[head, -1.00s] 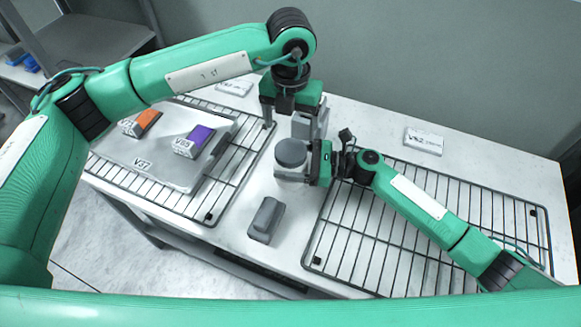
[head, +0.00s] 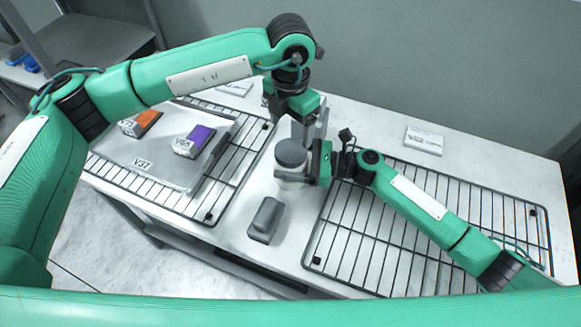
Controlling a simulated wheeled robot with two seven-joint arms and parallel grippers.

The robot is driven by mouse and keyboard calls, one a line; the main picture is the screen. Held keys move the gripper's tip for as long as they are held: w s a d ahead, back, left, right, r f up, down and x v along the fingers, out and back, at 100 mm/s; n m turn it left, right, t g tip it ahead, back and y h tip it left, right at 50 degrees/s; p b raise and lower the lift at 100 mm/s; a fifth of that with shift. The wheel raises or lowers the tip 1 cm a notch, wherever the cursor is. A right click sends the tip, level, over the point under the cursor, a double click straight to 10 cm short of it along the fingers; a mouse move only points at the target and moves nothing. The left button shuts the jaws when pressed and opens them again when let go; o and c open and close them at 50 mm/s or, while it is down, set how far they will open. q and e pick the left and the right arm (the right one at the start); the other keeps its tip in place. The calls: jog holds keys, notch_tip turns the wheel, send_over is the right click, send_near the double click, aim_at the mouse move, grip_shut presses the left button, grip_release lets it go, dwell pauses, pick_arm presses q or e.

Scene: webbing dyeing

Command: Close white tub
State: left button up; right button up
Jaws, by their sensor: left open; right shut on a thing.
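The white tub (head: 291,174) stands upright on the table between the two wire racks, with a dark grey round lid (head: 291,152) on its top. I cannot tell how tightly the lid sits. My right gripper (head: 300,173) comes from the right and is shut on the tub's side, below the lid. My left gripper (head: 290,112) is open, above and behind the tub, near a grey block-like object (head: 312,130). Its fingers are partly hidden by its own body.
A left wire rack (head: 222,190) carries a grey tray (head: 150,172) with orange (head: 146,119) and purple (head: 195,138) blocks. A right wire rack (head: 345,245) lies under my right arm. A dark grey object (head: 265,220) lies in front of the tub. A label card (head: 424,140) is at back right.

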aim_at(291, 150)
pick_arm(q)
notch_tip(291, 150, down, 7)
jog(key=shift+f, duration=0.1)
dwell(0.3)
jog(key=c, duration=0.8)
jog(key=m, duration=0.5)
jog(key=o, duration=1.1)
